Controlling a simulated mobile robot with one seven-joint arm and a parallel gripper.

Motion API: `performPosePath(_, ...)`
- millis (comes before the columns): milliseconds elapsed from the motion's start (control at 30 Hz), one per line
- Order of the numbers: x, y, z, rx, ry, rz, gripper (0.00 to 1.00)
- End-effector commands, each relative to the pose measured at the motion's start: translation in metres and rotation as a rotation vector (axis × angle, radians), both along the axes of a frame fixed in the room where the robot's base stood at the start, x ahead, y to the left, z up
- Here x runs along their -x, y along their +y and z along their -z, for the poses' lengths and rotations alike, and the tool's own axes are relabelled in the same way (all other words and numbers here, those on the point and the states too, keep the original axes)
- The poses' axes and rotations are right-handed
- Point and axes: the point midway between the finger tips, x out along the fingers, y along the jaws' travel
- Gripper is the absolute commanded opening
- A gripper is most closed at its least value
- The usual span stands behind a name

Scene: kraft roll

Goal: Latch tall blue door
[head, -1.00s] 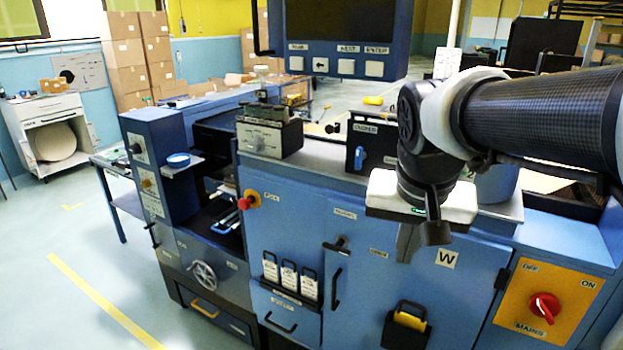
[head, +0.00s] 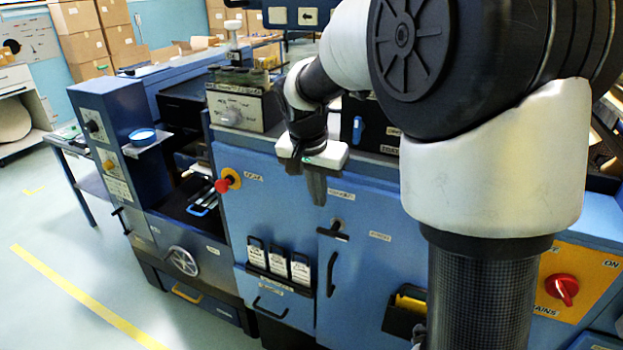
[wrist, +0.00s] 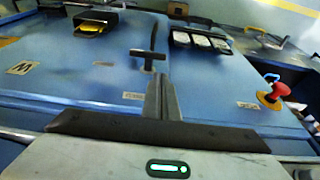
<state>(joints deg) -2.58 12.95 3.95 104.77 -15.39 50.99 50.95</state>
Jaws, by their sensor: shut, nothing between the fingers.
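The tall blue door (head: 372,262) is on the machine's front, right of centre in the head view, and looks flush with its frame. A dark latch handle (head: 333,232) sits near its upper left corner, lying roughly level, above the long vertical pull handle (head: 331,275). My gripper (head: 318,193) is shut and empty, pointing down just above the latch handle. In the wrist view the fingers (wrist: 162,85) point towards the T-shaped latch handle (wrist: 149,54), with a visible gap. My arm hides the door's right part in the head view.
Several white-tagged hooks (head: 278,262) are left of the door. A red knob (head: 223,185) stands out farther left. A black holder with a yellow item (head: 408,304) is on the door's lower part. A red mains switch (head: 562,289) is at right. Floor is clear at left.

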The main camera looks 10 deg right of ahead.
Motion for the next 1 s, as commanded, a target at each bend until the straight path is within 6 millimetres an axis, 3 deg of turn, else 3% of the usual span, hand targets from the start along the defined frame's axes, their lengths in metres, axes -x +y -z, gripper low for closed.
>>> performPosePath(200,-0.009,-0.008,0.045,0.001,0.004,0.000,0.00)
performPosePath(400,-0.009,-0.007,0.071,0.000,0.002,-0.001,0.00)
performPosePath(1000,-0.009,-0.008,0.079,0.003,0.001,-0.001,0.00)
